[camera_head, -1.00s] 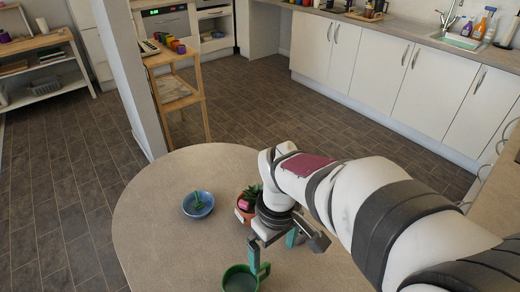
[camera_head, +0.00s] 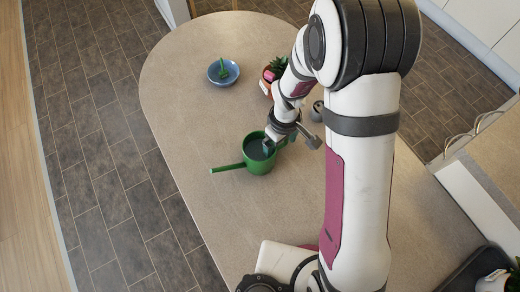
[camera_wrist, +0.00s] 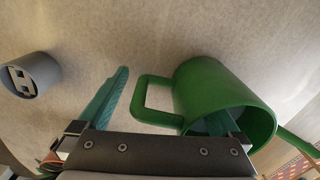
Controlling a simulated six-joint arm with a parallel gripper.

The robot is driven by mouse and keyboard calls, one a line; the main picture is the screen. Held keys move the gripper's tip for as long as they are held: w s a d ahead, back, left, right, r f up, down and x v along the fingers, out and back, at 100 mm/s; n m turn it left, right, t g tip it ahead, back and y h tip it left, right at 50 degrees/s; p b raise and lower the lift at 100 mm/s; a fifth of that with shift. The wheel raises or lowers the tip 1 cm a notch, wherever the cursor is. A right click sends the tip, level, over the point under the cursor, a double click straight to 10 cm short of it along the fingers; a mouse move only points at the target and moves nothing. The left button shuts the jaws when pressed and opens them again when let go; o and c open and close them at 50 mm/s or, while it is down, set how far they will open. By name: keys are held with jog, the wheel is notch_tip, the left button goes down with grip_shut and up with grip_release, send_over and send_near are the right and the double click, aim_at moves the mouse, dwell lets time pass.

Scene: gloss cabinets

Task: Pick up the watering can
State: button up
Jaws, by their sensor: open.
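The green watering can (camera_head: 257,163) stands upright on the table, its spout pointing left in the head view. In the wrist view the can (camera_wrist: 215,90) shows its open mouth and its loop handle (camera_wrist: 142,100). My gripper (camera_wrist: 175,92) is open, with teal fingers. The left finger is outside, beyond the handle. The right finger overlaps the can's mouth and seems to reach inside it. The handle and near wall appear between the fingers; contact cannot be told. In the head view my gripper (camera_head: 272,143) is at the can's right side, partly hiding the handle.
A blue bowl (camera_head: 213,77) with a green item in it and a potted plant (camera_head: 268,74) stand farther back on the table (camera_head: 190,110). A grey cylindrical object (camera_wrist: 32,75) stands near my gripper. The table left of the can is clear.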

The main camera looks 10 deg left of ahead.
grip_shut()
dwell(0.4)
jog(key=shift+r, duration=0.1)
jog(key=shift+r, duration=0.3)
jog(key=r, duration=0.2)
jog(key=d+r, duration=0.1)
jog(key=r, duration=0.1)
jog(key=s+d+r, duration=0.1)
jog(key=d+r, duration=0.5)
jog(key=d, duration=0.4)
jog(key=shift+w+a+f+m, duration=0.3)
jog(key=shift+a+f+m, duration=0.85)
jog(key=shift+m, duration=2.5)
jog(key=shift+w+a+f+m, duration=0.5)
jog(key=shift+f+m, duration=1.1)
jog(key=shift+m, duration=2.1)
jog(key=shift+w+a+f+m, duration=0.15)
jog(key=shift+a+f+m, duration=1.05)
jog(key=shift+m, duration=2.45)
